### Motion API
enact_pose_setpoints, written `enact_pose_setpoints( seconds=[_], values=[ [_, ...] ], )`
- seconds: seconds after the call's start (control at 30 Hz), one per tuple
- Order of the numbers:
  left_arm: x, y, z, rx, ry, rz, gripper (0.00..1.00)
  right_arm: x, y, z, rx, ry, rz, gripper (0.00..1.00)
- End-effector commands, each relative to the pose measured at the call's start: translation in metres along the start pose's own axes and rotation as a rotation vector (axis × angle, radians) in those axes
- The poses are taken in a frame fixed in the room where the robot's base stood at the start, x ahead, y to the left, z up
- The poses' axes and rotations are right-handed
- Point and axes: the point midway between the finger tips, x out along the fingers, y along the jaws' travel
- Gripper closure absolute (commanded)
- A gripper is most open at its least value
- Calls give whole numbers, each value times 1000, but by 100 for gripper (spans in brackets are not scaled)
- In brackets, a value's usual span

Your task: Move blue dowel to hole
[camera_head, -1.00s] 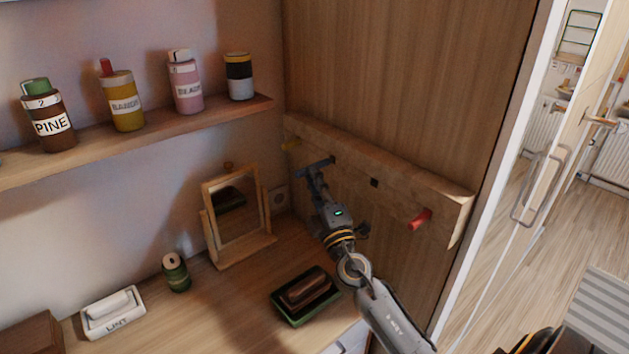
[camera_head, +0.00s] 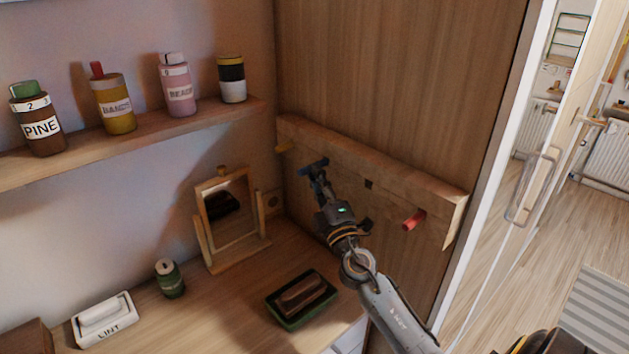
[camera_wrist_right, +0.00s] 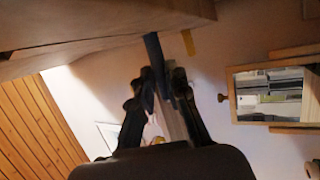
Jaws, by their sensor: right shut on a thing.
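My right gripper (camera_head: 314,167) is at the wooden rail (camera_head: 420,180), between the yellow dowel (camera_head: 283,149) and a dark square hole (camera_head: 369,184). It is shut on the blue dowel (camera_wrist_right: 154,55), which shows in the right wrist view between the fingers, its far end reaching up to the rail. I cannot tell whether that end is inside the rail or only against it. The yellow dowel also shows in the wrist view (camera_wrist_right: 188,41), just right of the blue one. A red dowel (camera_head: 413,220) sticks out near the rail's right end. My left gripper is not in view.
A small mirror (camera_head: 228,215) stands on the desktop left of my right arm. A brush on a green base (camera_head: 301,298), a green can (camera_head: 170,278) and a white LINT box (camera_head: 104,319) lie nearby. A shelf (camera_head: 130,140) above holds several bottles.

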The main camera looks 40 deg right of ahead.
Motion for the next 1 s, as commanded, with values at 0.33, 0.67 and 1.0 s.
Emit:
enact_pose_setpoints(
  seconds=[0.33, 0.67, 1.0],
  values=[
    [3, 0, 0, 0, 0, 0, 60, 3, 0, 9, -1, -1, 0, 100],
    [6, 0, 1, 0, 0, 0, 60, 5, 0, 17, 0, -1, 0, 100],
    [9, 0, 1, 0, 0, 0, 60, 8, 0, 25, -1, 0, 1, 100]
  ],
)
